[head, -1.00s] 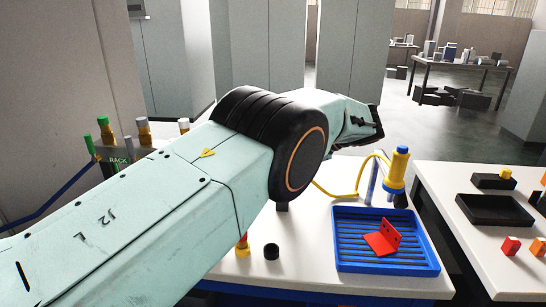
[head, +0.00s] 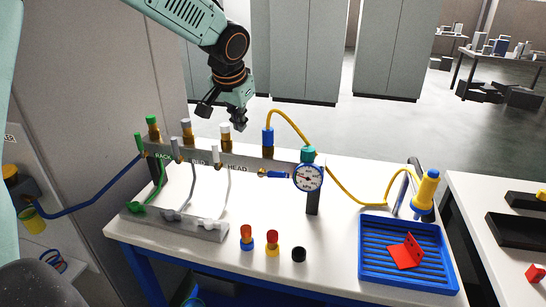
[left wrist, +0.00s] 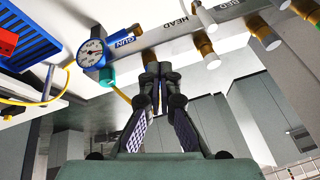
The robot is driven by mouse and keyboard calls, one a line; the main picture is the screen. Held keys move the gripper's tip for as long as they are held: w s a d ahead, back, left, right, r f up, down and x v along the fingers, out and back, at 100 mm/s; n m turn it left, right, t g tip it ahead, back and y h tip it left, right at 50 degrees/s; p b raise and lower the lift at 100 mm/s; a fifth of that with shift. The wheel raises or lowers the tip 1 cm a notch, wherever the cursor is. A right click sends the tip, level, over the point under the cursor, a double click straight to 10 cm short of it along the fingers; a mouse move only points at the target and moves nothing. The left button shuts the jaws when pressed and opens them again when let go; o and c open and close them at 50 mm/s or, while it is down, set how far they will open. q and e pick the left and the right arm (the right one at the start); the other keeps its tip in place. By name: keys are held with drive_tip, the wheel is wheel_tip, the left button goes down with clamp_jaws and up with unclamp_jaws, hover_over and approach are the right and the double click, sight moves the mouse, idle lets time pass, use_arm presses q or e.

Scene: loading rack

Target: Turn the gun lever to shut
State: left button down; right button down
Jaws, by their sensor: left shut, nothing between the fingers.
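The rack's manifold bar (head: 240,160) stands on the white table, marked RACK, BED and HEAD. The blue gun lever (head: 275,174) lies about level at the bar's right end, just left of the round gauge (head: 308,178). In the left wrist view a blue piece marked GUN (left wrist: 122,40) shows beside the gauge (left wrist: 93,52). My left gripper (head: 240,126) hangs above and behind the bar, between the white-capped and blue-capped fittings, apart from the lever. In the left wrist view its fingers (left wrist: 158,72) meet with nothing held. My right gripper is out of view.
Upright green, grey and white levers (head: 215,156) stand left along the bar. A yellow hose (head: 340,192) runs to the right. A blue tray (head: 368,250) holds a red bracket (head: 404,251). Small caps (head: 272,243) stand in front; the table between is clear.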

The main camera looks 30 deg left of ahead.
use_arm(q)
wheel_tip(320, 180, down, 2)
drive_tip(key=d+f+n+h, duration=0.1)
drive_tip(key=d, duration=0.2)
drive_tip(key=n+t+h+p, duration=0.1)
drive_tip(key=n+t+p, duration=0.1)
drive_tip(key=n, duration=0.1)
hover_over(272, 175)
drive_tip(key=f, duration=0.7)
drive_tip(key=shift+w+a+f, duration=0.1)
drive_tip(key=shift+w+a, duration=0.1)
drive_tip(key=shift+a, duration=0.05)
drive_tip(key=shift+s+d+f+p, duration=0.1)
drive_tip(key=shift+f+p, duration=0.1)
drive_tip(key=shift+f, duration=0.4)
drive_tip(key=shift+s+d+f+p, duration=0.1)
drive_tip(key=shift+f+p, duration=0.05)
drive_tip(key=shift+f, duration=0.45)
drive_tip(key=shift+s+d+f+b, duration=0.1)
drive_tip(key=shift+f+b, duration=0.25)
drive_tip(key=shift+f, duration=0.5)
